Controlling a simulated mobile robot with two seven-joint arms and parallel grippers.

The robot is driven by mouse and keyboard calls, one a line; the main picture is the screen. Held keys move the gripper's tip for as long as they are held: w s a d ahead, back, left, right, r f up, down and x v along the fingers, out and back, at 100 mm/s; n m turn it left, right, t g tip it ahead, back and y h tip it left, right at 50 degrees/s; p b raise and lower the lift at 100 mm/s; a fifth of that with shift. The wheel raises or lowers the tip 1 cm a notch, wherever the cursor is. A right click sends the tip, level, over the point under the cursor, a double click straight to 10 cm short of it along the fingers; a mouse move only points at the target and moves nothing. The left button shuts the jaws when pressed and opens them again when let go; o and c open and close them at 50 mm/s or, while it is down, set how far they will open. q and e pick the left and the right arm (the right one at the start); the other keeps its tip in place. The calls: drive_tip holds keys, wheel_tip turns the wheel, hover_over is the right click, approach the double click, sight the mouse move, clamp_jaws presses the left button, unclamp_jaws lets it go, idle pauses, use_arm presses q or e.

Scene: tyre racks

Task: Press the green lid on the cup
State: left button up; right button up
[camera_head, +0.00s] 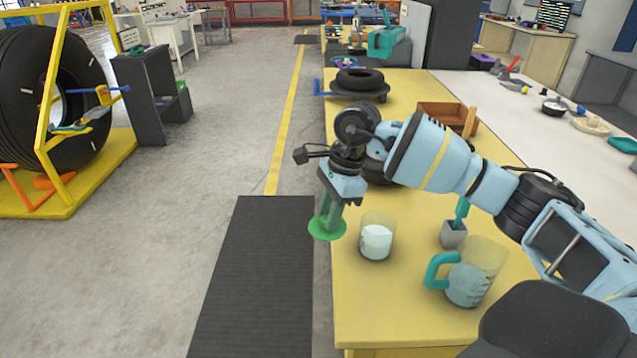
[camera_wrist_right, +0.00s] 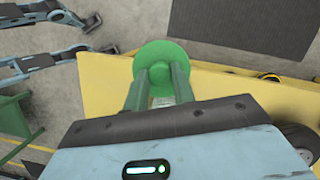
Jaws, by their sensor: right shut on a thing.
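My right gripper (camera_head: 326,214) is shut on the green lid (camera_head: 327,229), which hangs below its green fingers. The lid is a round disc, held near the left edge of the yellow table. The cup (camera_head: 377,242) stands upright on the table to the right of the lid in the head view. It is clear, with something white inside, and its top looks open. The lid and cup are apart. In the right wrist view, the green lid (camera_wrist_right: 165,55) shows beyond the two fingers (camera_wrist_right: 160,85). My left gripper is not seen in the head view.
A clear jug (camera_head: 475,280) with a teal handle stands right of the cup, with a small grey pot (camera_head: 453,235) behind it. A brown wooden box (camera_head: 445,115) and a tyre (camera_head: 360,79) are farther back. Open floor with a dark mat (camera_head: 255,280) lies left of the table.

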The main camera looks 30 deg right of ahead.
drive_tip(key=s+a+f+n+g+h, duration=0.1)
drive_tip(key=s+a+f+n+g, duration=0.1)
drive_tip(key=s+a+n, duration=0.2)
drive_tip(key=s+a+f+n+g+h, duration=0.1)
drive_tip(key=s+a+n, duration=0.4)
drive_tip(key=s+n, duration=0.6)
drive_tip(key=n, duration=0.5)
drive_tip(key=shift+s+f+g+h, duration=0.3)
drive_tip(key=shift+f+g+h, duration=0.05)
drive_tip(key=shift+g+h, duration=0.05)
